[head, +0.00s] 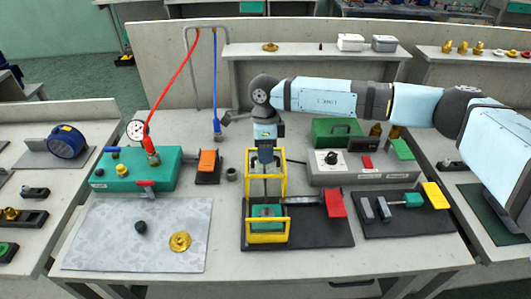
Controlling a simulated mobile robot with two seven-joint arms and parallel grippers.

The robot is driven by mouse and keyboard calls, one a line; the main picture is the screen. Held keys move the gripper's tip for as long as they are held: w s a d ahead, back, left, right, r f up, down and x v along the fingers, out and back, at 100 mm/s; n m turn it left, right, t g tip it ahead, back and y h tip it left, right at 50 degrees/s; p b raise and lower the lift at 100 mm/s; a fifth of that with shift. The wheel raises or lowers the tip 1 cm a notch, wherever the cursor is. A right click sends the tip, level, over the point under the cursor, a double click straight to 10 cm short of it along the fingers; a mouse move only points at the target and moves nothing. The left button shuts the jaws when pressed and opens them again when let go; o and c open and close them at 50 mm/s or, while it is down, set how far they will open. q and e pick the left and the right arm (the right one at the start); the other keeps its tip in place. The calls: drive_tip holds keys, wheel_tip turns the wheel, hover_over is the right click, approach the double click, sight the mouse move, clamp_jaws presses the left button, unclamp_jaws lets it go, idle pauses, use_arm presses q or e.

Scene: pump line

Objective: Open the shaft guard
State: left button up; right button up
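A black base plate (310,233) lies at the front middle of the table. On it are a green block (266,211), a dark shaft-like part and a red block (335,204). A yellow frame (267,237) surrounds the front of the green block, and a taller yellow frame (284,180) stands upright behind it. I cannot tell which yellow part is the shaft guard or whether they are joined. My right gripper (265,168) points down at the upright frame, overlapping it. Its fingers are too small to tell open from shut, and contact is unclear. My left gripper is out of view.
A grey control box (365,172) stands right, behind another black plate (405,222). A pale mat (110,230) holds a brass flange (180,241) and a black knob (140,227).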

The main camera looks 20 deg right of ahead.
drive_tip(key=shift+r, duration=0.1)
drive_tip(key=shift+w+r, duration=0.1)
drive_tip(key=shift+r, duration=0.2)
wheel_tip(320, 180, up, 13)
drive_tip(key=w, duration=0.2)
drive_tip(key=shift+w+d+b, duration=0.2)
drive_tip(key=shift+d+b, duration=0.15)
drive_tip(key=shift+f, duration=0.15)
